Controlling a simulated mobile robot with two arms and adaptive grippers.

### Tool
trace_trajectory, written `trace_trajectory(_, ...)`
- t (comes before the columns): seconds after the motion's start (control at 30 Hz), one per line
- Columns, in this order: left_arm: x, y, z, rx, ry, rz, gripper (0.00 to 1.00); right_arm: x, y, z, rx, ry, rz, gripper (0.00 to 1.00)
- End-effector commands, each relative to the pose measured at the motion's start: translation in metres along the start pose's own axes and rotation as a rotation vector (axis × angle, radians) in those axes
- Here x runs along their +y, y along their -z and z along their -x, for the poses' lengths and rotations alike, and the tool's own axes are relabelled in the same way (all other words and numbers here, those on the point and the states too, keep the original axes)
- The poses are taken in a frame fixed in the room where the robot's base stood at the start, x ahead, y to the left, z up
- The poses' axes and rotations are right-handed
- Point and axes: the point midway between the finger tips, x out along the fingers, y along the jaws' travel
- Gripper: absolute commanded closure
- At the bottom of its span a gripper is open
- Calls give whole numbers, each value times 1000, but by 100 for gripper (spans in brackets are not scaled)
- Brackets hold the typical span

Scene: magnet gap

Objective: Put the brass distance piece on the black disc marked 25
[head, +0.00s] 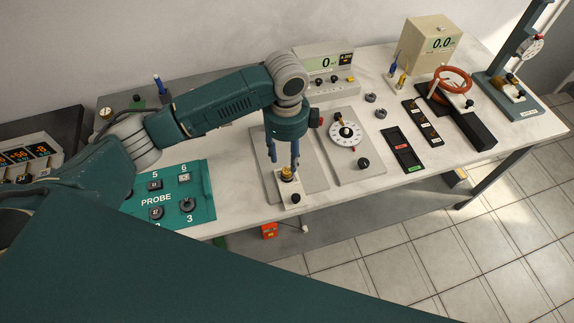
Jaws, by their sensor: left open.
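A small brass piece (287,172), which looks like the distance piece, sits on a white block (289,190) near the front edge of the table. My left gripper (283,161) points down just above it, with its two blue fingers apart. I cannot tell whether the fingertips reach down beside the brass. Small dark discs (157,212) sit on the teal PROBE mat (174,173) to the left. Their markings are too small to read, so I cannot tell which is 25. My right gripper is out of view.
A white dial (346,133) on a grey plate stands right of the gripper, with a digital meter (328,60) behind. A black tray (403,150), a red coil (453,80) and a gauge stand (515,85) are farther right. My left arm passes above the mat's far side.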

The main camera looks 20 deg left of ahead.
Motion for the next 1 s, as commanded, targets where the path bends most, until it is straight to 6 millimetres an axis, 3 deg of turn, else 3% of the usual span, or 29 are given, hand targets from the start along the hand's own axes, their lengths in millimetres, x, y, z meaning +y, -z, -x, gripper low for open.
trace_trajectory(0.2,-1,0,39,1,3,0,59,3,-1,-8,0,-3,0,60)
trace_trajectory(0.37,0,0,52,0,0,2,59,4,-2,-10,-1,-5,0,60)
trace_trajectory(1.0,3,6,49,10,1,6,59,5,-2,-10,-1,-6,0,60)
